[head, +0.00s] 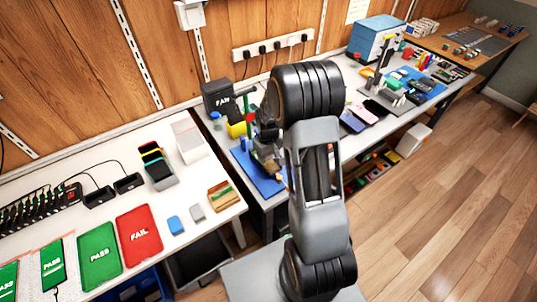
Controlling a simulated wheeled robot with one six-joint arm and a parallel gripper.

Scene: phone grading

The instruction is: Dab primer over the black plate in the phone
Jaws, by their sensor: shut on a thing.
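My gripper (266,152) shows only in part, beside my arm, low over the blue mat (243,167) on the near part of the far bench. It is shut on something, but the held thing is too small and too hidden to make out. Small brown and grey items lie under and beside it. An upright green item (250,101) with a red part stands or is held just left of my arm; I cannot tell which. The phone with the black plate and the primer cannot be told apart here; my arm hides part of this mat.
A black FAN box (221,98) and a yellow item (236,130) stand behind the mat. Several phones (352,121) lie right of my arm. A blue box (375,39) stands farther back. Green PASS (99,250) and red FAIL (139,236) mats lie on the left bench.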

